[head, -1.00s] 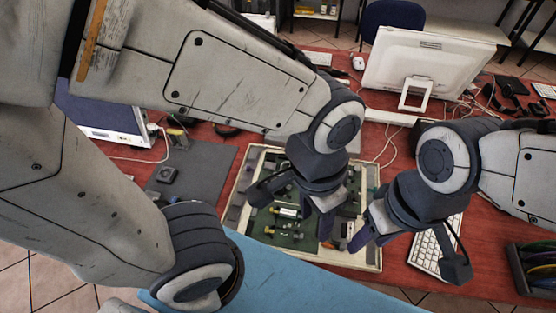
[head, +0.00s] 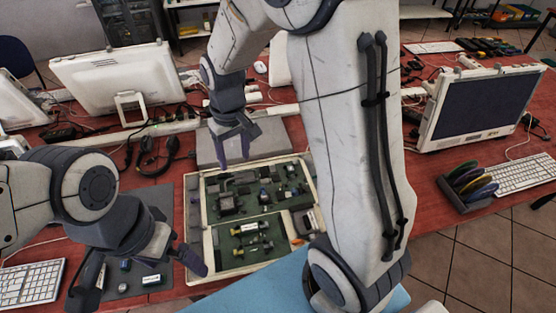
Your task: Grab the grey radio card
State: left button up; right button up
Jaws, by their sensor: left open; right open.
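An open cream case (head: 192,215) lies on the red table. It holds a green circuit board (head: 222,232) with several grey and dark modules; a grey block (head: 229,203) sits in its upper left part. I cannot tell which piece is the grey radio card. My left gripper (head: 142,282) is open over the mat at the case's left side, one finger near the case's lower left edge. My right gripper (head: 234,160) is open and empty above the case's far left edge. My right arm hides part of the case's right side.
A dark mat (head: 158,200) with small parts lies left of the case. A flat grey box (head: 275,140) is behind it. Monitors stand at the back left and right (head: 478,112). A rack of coloured discs (head: 468,185) and keyboards (head: 525,174) occupy the sides.

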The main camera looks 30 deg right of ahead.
jog(key=w+d+f+m, duration=0.3)
jog(key=w+d+f, duration=0.35)
jog(key=d, duration=0.45)
jog(key=m, duration=0.2)
send_over(291, 168)
jog(key=f, duration=1.1)
jog(key=shift+a+f, duration=0.1)
jog(key=shift+a, duration=0.15)
jog(key=f, duration=0.1)
jog(key=f+p, duration=0.1)
jog(key=f, duration=0.1)
jog(key=f+p, duration=0.1)
jog(key=f, duration=0.1)
jog(key=shift+d+f, duration=0.1)
jog(key=shift+d, duration=0.15)
jog(key=shift+w+f, duration=0.1)
jog(key=shift+f, duration=0.35)
grip_shut()
